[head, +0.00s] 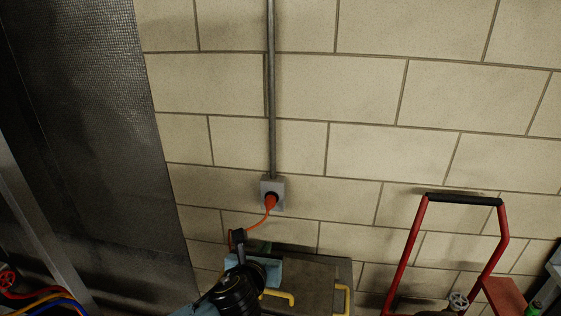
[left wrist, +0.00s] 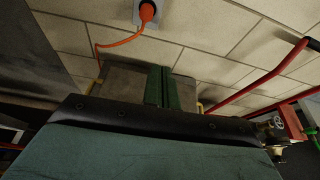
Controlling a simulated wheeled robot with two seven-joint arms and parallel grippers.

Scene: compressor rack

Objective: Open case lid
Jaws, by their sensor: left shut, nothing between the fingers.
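The case (head: 312,275) is a dark grey-brown box with yellow handles, at the bottom middle of the head view against the block wall. It also shows in the left wrist view (left wrist: 122,78), behind my fingers, with a yellow handle at each side. My left gripper (head: 262,248) comes in from below over the left part of the case. In the left wrist view its two green fingers (left wrist: 158,85) lie together, shut and empty, in front of the case. Whether they touch it I cannot tell. My arm hides part of the case, and the lid's edge is not clear.
An orange cable (head: 256,221) runs from a wall socket (head: 274,186) down behind my gripper. A red hand truck (head: 412,245) stands to the right. A dark mesh panel (head: 95,130) is at the left, with coloured hoses (head: 50,293) below it.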

